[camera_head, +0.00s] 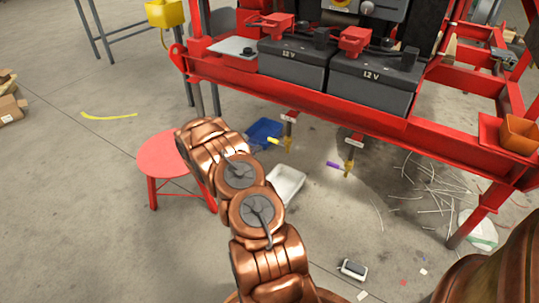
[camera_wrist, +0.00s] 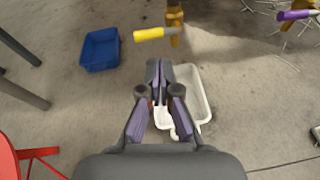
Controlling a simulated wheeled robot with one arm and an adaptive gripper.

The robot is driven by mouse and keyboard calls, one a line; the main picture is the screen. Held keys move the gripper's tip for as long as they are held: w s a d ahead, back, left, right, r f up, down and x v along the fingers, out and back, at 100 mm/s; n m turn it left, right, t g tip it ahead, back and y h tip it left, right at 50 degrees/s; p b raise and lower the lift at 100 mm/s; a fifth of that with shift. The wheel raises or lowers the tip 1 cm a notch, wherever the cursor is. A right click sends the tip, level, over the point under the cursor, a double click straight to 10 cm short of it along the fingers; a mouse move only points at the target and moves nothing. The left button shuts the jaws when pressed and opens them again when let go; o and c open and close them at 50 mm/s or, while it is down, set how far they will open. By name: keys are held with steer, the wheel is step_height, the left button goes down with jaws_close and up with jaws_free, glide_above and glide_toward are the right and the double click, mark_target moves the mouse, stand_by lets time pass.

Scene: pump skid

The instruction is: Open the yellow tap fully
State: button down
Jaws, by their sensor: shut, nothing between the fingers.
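The yellow tap has a yellow lever (camera_wrist: 150,34) and a brass body (camera_wrist: 174,18), at the top of the wrist view. Its lever sticks out to the left, across the downward spout. In the head view the yellow lever (camera_head: 274,140) shows small, with the tap hanging below the red frame. My gripper (camera_wrist: 159,68) is shut and empty. In the wrist picture its fingertips lie just below the lever, apart from it; the depth between them is hard to tell. In the head view my gripper is hidden by my copper arm.
A second tap with a purple lever (camera_head: 335,165) hangs to the right. A white tray (camera_wrist: 204,95) and a blue bin (camera_wrist: 100,50) stand on the floor below. A red stool (camera_head: 160,155) is at the left. The red frame rail (camera_head: 300,92) runs above the taps.

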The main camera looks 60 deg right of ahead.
mark_target(277, 141)
step_height(277, 141, down, 8)
steer(key=w+n+t+b, duration=0.1)
steer(key=shift+d+n, duration=0.15)
steer(key=shift+n, duration=0.25)
steer(key=d+b, duration=0.4)
steer(key=d, duration=0.7)
steer(key=shift+w+d+b, duration=0.3)
steer(key=shift+b, duration=0.1)
steer(key=shift+d+r, duration=0.1)
steer(key=shift+r, duration=0.05)
